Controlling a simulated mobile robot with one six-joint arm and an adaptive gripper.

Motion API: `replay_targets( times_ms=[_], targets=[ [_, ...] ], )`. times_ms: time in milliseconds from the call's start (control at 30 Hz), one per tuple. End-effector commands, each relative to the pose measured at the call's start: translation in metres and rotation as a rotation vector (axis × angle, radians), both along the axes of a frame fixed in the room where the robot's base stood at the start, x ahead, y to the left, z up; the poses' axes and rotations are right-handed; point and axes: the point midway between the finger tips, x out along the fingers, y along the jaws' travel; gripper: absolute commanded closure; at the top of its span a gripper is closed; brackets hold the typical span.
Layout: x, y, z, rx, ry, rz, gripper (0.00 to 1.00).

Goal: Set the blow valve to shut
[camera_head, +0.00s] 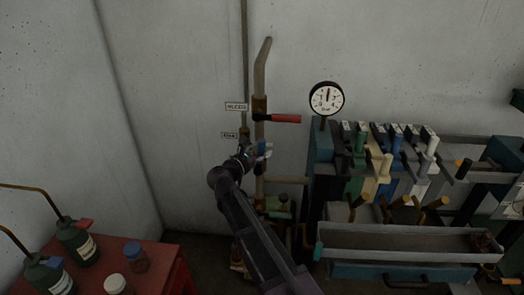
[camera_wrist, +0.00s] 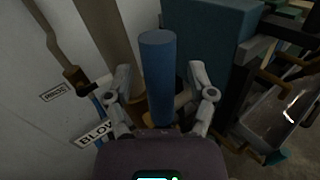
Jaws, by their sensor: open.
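The blow valve has a blue lever handle (camera_wrist: 158,75), seen close in the wrist view beside a white label reading BLOW (camera_wrist: 96,135). In the head view the blue handle (camera_head: 263,149) shows just past my gripper (camera_head: 247,155), near a small label (camera_head: 229,135) on the wall. My gripper (camera_wrist: 162,97) is open, with one finger on each side of the blue handle. I cannot tell whether either finger touches it. The valve body is mostly hidden behind the handle and my gripper.
Above is a red-handled valve (camera_head: 285,118) on the vertical pipe (camera_head: 261,80), its lever pointing right. A round gauge (camera_head: 326,98) stands above the condenser block with several coloured levers at right. A red table (camera_head: 130,256) with bottles is at lower left.

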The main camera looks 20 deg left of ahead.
Motion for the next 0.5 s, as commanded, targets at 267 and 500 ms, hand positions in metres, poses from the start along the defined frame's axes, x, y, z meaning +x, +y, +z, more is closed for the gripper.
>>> replay_targets(
  times_ms=[267,500],
  targets=[
    [0.0019,-0.0006,0.0000,0.000,0.000,0.001,0.29],
    [0.0017,-0.0005,0.0000,0.000,0.000,0.001,0.77]
  ],
)
